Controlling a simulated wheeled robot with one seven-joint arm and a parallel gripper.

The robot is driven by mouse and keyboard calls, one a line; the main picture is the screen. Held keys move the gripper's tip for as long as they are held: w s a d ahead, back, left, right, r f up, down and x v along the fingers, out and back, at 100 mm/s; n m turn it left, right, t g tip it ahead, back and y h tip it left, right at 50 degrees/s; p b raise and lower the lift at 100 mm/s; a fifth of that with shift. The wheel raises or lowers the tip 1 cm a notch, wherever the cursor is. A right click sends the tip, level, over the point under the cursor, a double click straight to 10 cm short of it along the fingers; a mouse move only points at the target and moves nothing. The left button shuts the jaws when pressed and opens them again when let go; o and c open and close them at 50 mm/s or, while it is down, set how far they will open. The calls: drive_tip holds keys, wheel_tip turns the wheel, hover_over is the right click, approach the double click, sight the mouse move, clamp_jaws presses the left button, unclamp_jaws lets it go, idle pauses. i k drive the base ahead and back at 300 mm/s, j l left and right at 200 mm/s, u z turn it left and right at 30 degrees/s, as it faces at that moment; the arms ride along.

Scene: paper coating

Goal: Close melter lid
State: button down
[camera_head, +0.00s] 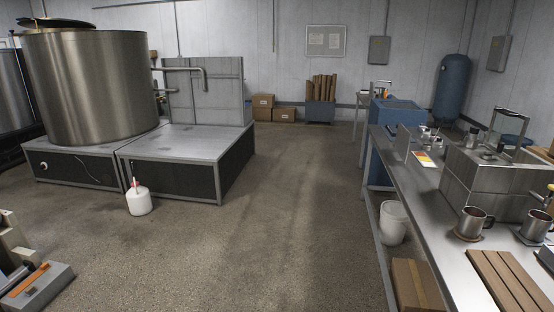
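A large steel tank (90,90) stands on a low platform at the left. A dark round lid (57,23) shows at its top, partly over the rim; I cannot tell how far it is open. A smaller steel box unit (485,185) with a handle-like frame (511,113) above it stands on the right bench. I cannot tell for sure which of the two is the melter. My gripper is not in view.
A steel bench (440,235) runs along the right, with metal mugs (474,222) and wooden slats (503,280) on it. A white bucket (392,222) and a carton (418,288) are underneath. A white jug (139,200) stands by the platform. The middle floor is clear.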

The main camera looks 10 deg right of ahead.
sight(500, 132)
drive_tip(key=i+z, duration=0.2)
drive_tip(key=i, duration=0.2)
drive_tip(key=i+j+z, duration=0.2)
drive_tip(key=i, duration=0.2)
drive_tip(key=i+j+z, duration=0.2)
drive_tip(key=i, duration=0.2)
drive_tip(key=i+z, duration=0.15)
drive_tip(key=i, duration=0.75)
drive_tip(key=i+z, duration=0.2)
drive_tip(key=i, duration=0.65)
